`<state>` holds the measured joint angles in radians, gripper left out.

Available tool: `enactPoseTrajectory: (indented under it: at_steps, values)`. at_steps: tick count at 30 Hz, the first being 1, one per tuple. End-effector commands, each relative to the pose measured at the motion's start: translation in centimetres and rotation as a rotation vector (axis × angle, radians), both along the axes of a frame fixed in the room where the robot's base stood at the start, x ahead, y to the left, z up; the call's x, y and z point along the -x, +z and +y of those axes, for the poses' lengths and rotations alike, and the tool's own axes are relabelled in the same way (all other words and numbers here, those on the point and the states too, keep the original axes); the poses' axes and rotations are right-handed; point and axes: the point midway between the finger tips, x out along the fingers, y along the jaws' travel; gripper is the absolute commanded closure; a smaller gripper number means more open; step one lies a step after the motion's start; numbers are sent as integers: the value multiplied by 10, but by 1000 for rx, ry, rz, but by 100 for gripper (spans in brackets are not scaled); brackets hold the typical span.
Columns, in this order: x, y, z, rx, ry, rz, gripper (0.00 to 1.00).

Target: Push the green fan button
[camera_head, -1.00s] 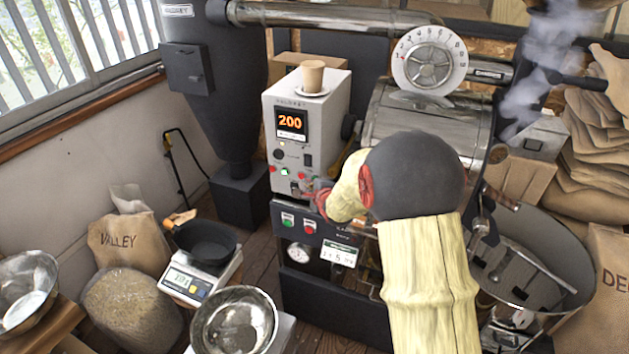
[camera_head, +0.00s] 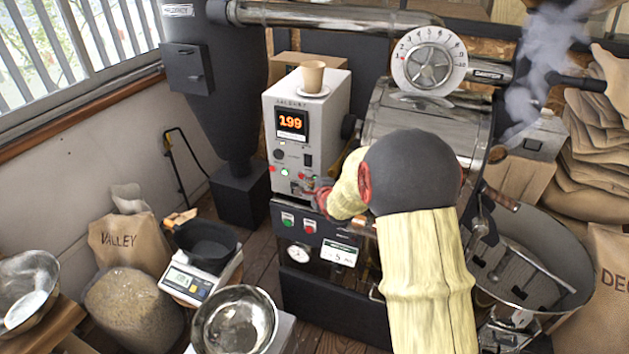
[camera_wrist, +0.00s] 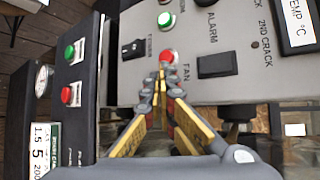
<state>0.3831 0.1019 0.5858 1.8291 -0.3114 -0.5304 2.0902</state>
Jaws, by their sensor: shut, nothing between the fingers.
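The pale control box (camera_head: 305,118) carries the fan buttons on its front. In the wrist view, a round green button (camera_wrist: 165,20) stands on that panel, with a red button (camera_wrist: 168,56) just below it in the picture. The label "FAN" is beside the red button. My gripper (camera_wrist: 162,68) is shut and empty, its tips near the red button and apart from the green one; whether they touch the red button I cannot tell. In the head view the green button (camera_head: 285,172) is visible, left of my gripper (camera_head: 308,188), whose tips are small there.
Below the box, a dark panel has another green button (camera_wrist: 69,52) and red button (camera_wrist: 66,95). A black rocker switch (camera_wrist: 133,47) and a dark alarm part (camera_wrist: 217,64) flank the fan buttons. A paper cup (camera_head: 312,75) stands on the box. The roaster drum (camera_head: 400,110) is right.

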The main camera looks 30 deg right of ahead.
Motion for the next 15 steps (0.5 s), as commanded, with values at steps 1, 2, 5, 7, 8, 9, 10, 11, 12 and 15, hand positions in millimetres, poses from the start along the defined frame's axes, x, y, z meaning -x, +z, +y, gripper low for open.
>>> enactPoseTrajectory:
  at_steps: [1, 2, 5, 7, 8, 9, 10, 11, 12, 15]
  values:
    - [0, 0, 0, 0, 0, -1, 100]
    - [0, 0, 0, 0, 0, 0, 100]
    - [0, 0, 0, -1, 0, 0, 100]
    - [0, 0, 0, -1, 0, 0, 100]
    - [0, 0, 0, -1, 0, 0, 100]
    - [1, 0, 1, -1, 0, 0, 100]
    - [1, 0, 1, -1, 0, 0, 100]
    - [2, 0, 2, -1, 0, 0, 100]
    - [3, -1, 3, -2, -1, 0, 100]
    - [6, 0, 8, -1, 0, 0, 100]
